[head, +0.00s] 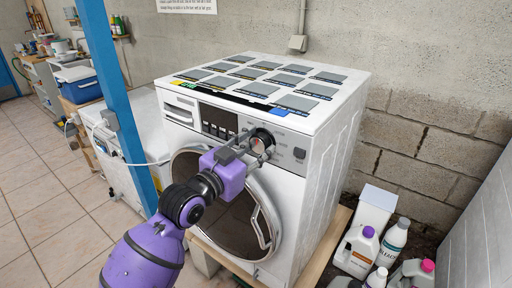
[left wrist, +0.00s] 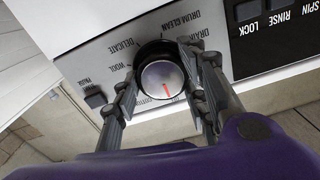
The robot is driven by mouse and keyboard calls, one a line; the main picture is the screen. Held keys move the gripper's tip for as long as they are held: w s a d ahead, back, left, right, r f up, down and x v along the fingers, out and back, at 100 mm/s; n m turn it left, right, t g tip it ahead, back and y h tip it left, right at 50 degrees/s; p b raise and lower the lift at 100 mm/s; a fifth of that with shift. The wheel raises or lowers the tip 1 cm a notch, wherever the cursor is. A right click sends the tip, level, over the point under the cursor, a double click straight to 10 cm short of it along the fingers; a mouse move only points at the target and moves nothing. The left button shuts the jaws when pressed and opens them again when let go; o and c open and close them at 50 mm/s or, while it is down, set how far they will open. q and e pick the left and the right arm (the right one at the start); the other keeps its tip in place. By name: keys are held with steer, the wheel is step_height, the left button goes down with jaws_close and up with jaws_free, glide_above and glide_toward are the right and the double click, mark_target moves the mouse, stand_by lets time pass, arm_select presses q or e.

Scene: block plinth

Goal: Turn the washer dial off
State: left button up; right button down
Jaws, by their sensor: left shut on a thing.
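The washer (head: 318,180) is white and stands in the middle of the head view, its round door below the control panel. Its dial (head: 264,140) is at the upper right of the panel front. In the left wrist view the dial (left wrist: 158,78) has a dark ring and a silver face, with a red mark pointing down in the picture. Labels around it include DELICATE, WOOL and DRUM CLEAN; others are partly hidden by the fingers. My left gripper (head: 258,147) is shut on the dial, one finger on each side. My right gripper is not in view.
A blue post (head: 118,95) stands left of the washer, near my left arm. A dark button (head: 299,153) sits right of the dial. Bottles and cartons (head: 362,245) stand on the floor at the right. Tiled floor (head: 50,215) is open at the left.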

arm_select(q)
steer(key=o, duration=1.1)
steer(key=shift+d, duration=0.15)
steer(key=shift+s+a+f, duration=0.1)
steer(key=shift+s+a, duration=0.25)
steer(key=v, duration=1.1)
steer(key=shift+s, duration=0.1)
steer(key=s+a+f+n+y, duration=0.1)
steer(key=a+f+n+y, duration=0.2)
steer(key=f, duration=0.7)
steer(key=s+a+f+n+y, duration=0.1)
steer(key=a+f+n+y, duration=0.3)
steer(key=f, duration=0.7)
steer(key=s+a+f+g+y, duration=0.1)
steer(key=s+a+f+g, duration=0.1)
steer(key=s+f, duration=0.9)
steer(key=s+a+f+n+g+y, duration=0.1)
steer(key=s+a+f+g+y, duration=0.1)
steer(key=s+f, duration=1)
steer(key=shift+s+a+n+g, duration=0.3)
steer(key=shift+s+a+g, duration=0.4)
steer(key=shift+s+g, duration=0.2)
